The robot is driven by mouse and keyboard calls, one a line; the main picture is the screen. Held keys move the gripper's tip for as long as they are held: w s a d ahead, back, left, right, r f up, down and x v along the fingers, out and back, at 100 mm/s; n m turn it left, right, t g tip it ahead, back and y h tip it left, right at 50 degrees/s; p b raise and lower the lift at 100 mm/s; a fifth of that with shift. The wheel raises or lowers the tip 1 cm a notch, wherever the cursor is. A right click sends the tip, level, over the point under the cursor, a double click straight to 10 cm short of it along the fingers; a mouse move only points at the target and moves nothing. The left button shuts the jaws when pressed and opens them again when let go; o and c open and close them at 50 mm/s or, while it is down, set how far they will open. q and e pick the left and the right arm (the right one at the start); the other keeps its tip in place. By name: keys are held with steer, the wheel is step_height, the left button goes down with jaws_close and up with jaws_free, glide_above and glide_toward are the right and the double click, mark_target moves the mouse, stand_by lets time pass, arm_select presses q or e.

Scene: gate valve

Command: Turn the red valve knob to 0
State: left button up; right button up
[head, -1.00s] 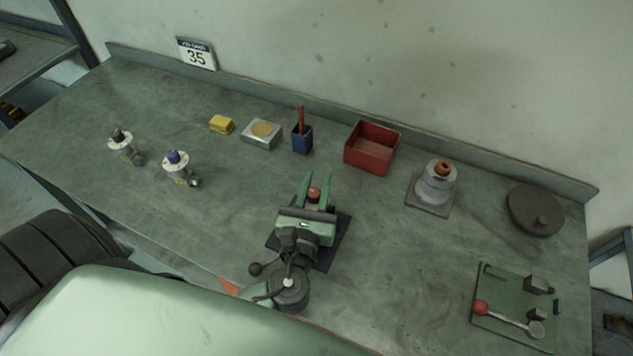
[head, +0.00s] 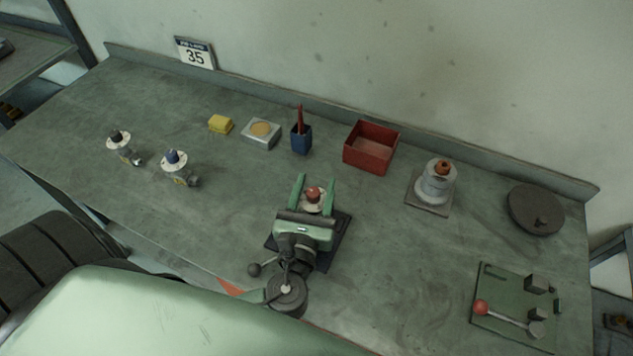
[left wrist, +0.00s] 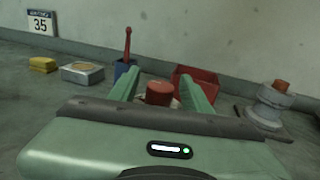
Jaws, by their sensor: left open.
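The red valve knob (head: 313,193) stands on the bench with a pale dial plate (head: 316,208) just under it. A dark base plate (head: 338,240) shows around my arm. My left gripper (head: 314,182) is open, with one green finger on each side of the knob and a gap visible. In the left wrist view the red knob (left wrist: 160,92) sits between the two fingers, and the gripper body hides the valve below it. The dial marks are too small to read. My right gripper is not in view.
Two small valves, one dark-topped (head: 119,138) and one blue-topped (head: 175,158), stand at left. Behind are a yellow block (head: 220,124), a metal tin (head: 260,134), a blue cup (head: 301,140) and a red bin (head: 371,148). An orange-topped grey fitting (head: 436,184) and a lever plate (head: 495,280) are at right.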

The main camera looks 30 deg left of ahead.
mark_target(313, 201)
arm_select(q)
steer(key=b+v, duration=0.1)
steer(key=v, duration=0.4)
steer(key=shift+s+d+f+b, duration=0.15)
steer(key=shift+s+b, duration=0.2)
steer(key=shift+s+d, duration=0.1)
steer(key=shift+s, duration=0.35)
